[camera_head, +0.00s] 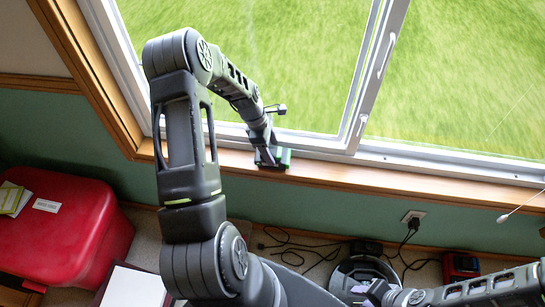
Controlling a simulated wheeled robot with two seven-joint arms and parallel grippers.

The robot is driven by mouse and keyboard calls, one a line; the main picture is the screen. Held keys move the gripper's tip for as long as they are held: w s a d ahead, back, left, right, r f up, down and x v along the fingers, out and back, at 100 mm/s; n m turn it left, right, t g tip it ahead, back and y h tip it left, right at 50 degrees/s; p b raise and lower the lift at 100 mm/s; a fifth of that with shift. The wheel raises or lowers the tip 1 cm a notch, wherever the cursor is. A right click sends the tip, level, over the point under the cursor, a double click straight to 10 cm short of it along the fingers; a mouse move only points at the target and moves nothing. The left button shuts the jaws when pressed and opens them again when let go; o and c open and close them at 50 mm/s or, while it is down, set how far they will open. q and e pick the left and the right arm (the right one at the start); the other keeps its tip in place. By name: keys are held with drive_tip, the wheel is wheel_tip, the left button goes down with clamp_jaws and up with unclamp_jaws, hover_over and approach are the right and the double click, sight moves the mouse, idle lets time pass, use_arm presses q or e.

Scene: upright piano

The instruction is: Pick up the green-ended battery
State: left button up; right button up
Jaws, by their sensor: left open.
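My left gripper (271,157) is at the wooden window sill, below the window frame, at the end of my arm that reaches up from the bottom. Its jaws are open. Small green patches show at its tips, but I cannot tell whether they belong to the green-ended battery or to the gripper. No battery can be clearly made out elsewhere. My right gripper (374,291) is low at the right, over a round dark-rimmed object on the floor, its jaws too small to read.
The window sill (360,177) runs along the window above a green wall. A red case (60,235) with papers stands at the left. A white sheet or box top (134,288) lies at the bottom. Cables (300,252), an outlet (413,217) and a red device (460,266) are near the floor.

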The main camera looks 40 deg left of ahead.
use_arm(q)
clamp_jaws()
idle(0.7)
